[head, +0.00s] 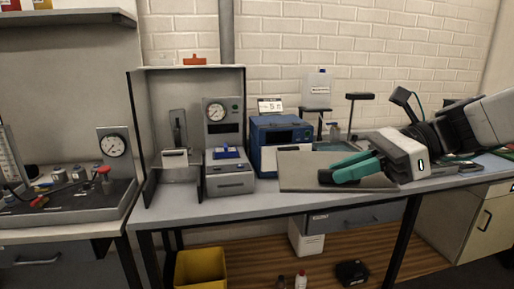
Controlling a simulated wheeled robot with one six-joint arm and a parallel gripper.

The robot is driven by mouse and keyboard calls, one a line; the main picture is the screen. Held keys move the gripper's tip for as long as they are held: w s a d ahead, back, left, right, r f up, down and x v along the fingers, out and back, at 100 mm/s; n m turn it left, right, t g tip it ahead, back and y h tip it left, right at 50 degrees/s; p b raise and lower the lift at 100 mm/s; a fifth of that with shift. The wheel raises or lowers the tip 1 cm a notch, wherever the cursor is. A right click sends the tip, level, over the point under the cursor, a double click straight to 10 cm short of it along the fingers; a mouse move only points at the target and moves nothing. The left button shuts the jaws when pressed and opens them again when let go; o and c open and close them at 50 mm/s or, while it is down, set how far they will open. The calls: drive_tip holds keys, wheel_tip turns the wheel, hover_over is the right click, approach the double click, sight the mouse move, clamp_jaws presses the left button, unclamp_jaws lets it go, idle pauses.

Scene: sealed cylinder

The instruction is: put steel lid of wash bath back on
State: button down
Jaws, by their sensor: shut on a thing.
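My gripper (328,176), with teal fingers, reaches in from the right over the bench. Its fingers are shut at a flat grey plate (300,178), which looks like the steel lid. The fingers and the white gripper body cover part of the plate. The plate shows above the bench top near its front edge; I cannot tell whether it touches the bench. A blue box-shaped unit (262,137) with a dark front stands behind and left of the plate. It may be the wash bath, but its top opening cannot be made out.
A grey instrument with a round gauge (216,112) stands in an open-fronted enclosure (190,70) on the left. A white canister (317,88) sits on a stand behind the plate. A yellow bin (201,268) is under the bench. Bare bench top (180,207) shows at front left.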

sight(339, 154)
drive_tip(key=w+d+m+t, duration=0.1)
drive_tip(key=w+t, duration=0.1)
drive_tip(key=w, duration=0.2)
drive_tip(key=w+m+t+h, duration=0.1)
drive_tip(key=w+m+t, duration=0.1)
drive_tip(key=w, duration=0.2)
drive_tip(key=w+d+m+t, duration=0.1)
drive_tip(key=w+m, duration=0.1)
drive_tip(key=w, duration=0.2)
drive_tip(key=shift+w+d+f+t+h, duration=0.2)
drive_tip(key=shift+d+t+h, duration=0.1)
drive_tip(key=shift+d+t, duration=0.1)
drive_tip(key=w+d+f+m+t+h, duration=0.35)
drive_tip(key=w+f, duration=0.25)
drive_tip(key=f, duration=0.2)
drive_tip(key=w+d+f+m+t+h, duration=0.3)
drive_tip(key=w+d+f+m, duration=0.2)
drive_tip(key=w+f, duration=0.25)
wheel_tip(339, 154, down, 10)
drive_tip(key=h, duration=0.1)
drive_tip(key=shift+m, duration=0.35)
